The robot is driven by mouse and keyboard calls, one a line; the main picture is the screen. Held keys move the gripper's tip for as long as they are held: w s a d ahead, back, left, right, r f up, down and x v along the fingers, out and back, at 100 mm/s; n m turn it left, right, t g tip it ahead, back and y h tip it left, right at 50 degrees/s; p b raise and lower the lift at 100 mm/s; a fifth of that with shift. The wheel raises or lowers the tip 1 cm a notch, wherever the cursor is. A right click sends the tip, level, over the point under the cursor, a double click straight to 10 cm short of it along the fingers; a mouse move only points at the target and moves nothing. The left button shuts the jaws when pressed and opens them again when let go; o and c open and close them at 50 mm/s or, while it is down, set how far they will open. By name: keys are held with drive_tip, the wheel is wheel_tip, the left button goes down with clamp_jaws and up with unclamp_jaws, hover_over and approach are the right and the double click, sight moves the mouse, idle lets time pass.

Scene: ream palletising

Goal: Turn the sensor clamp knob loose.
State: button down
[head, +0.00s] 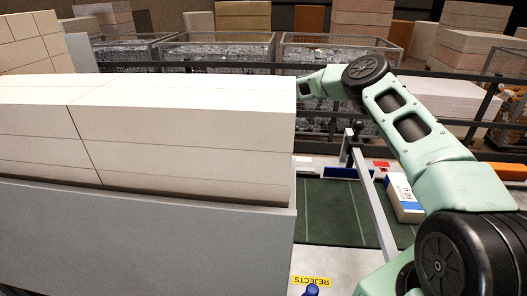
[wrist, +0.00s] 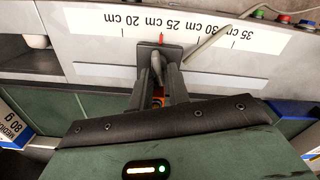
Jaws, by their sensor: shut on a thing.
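In the wrist view my gripper (wrist: 158,75) reaches up to a dark clamp block on the scale rail. Its two fingers are closed around a small grey knob (wrist: 155,62) on the front of the sensor clamp (wrist: 173,48). The fingers hide part of the knob, so how far it is turned cannot be told. A red pointer (wrist: 161,38) above the clamp stands on the scale (wrist: 100,22) between the 20 cm and 25 cm marks, close to 25. In the head view the stacked reams hide my gripper and the clamp.
A pale rod (wrist: 208,42) slants beside the clamp on the right. Coloured buttons (wrist: 260,13) sit at the upper right. In the head view, a large ream stack (head: 180,130) fills the left, and a ream (head: 402,197) lies by the green conveyor (head: 330,210).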

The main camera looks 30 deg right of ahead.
drive_tip(key=n, duration=0.5)
drive_tip(key=shift+d, duration=0.2)
idle(0.4)
drive_tip(key=c, duration=1.5)
unclamp_jaws()
drive_tip(key=shift+c, duration=0.2)
drive_tip(key=shift+r, duration=0.15)
wheel_tip(320, 180, up, 17)
drive_tip(key=p, duration=0.1)
drive_tip(key=shift+r, duration=0.1)
